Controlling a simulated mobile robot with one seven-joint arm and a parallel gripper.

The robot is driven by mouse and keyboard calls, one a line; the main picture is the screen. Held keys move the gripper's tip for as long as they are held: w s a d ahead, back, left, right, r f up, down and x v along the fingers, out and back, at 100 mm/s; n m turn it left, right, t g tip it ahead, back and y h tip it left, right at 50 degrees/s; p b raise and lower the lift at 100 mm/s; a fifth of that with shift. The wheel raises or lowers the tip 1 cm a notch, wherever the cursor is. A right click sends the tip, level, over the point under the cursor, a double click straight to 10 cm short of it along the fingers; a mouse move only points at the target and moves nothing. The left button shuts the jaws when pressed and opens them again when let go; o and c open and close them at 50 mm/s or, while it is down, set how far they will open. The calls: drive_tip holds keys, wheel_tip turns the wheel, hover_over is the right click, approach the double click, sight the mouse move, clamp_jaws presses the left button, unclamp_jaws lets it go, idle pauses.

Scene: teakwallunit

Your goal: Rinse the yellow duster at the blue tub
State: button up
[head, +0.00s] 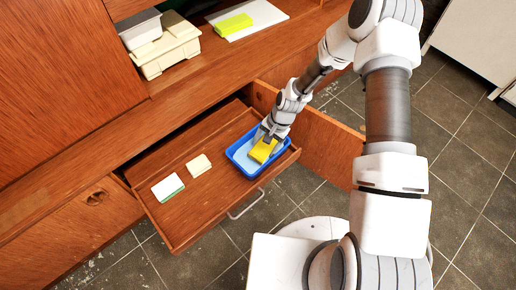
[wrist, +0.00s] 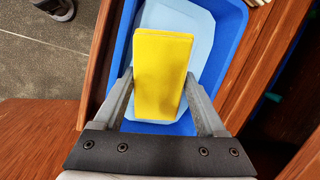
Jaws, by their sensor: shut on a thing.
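The yellow duster (head: 263,149) is a flat yellow block held between the fingers of my gripper (head: 268,136). In the wrist view the duster (wrist: 162,75) fills the space between the two grey fingertips of the gripper (wrist: 160,90). The blue tub (head: 233,154) stands at the right end of the pulled-out drawer, with light blue water in it. In the wrist view the tub (wrist: 232,50) lies beneath the duster. The duster is over the tub's inside; I cannot tell whether it touches the water.
The open drawer (head: 205,212) also holds a white-and-green block (head: 167,188) and a cream block (head: 198,166). An open cabinet door (head: 322,140) stands close behind my gripper. On the shelf above are cream boxes (head: 168,50) and a yellow-green block (head: 233,23) on a white board (head: 262,14).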

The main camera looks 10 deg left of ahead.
drive_tip(key=shift+r+p, duration=2.55)
drive_tip(key=shift+r, duration=1.35)
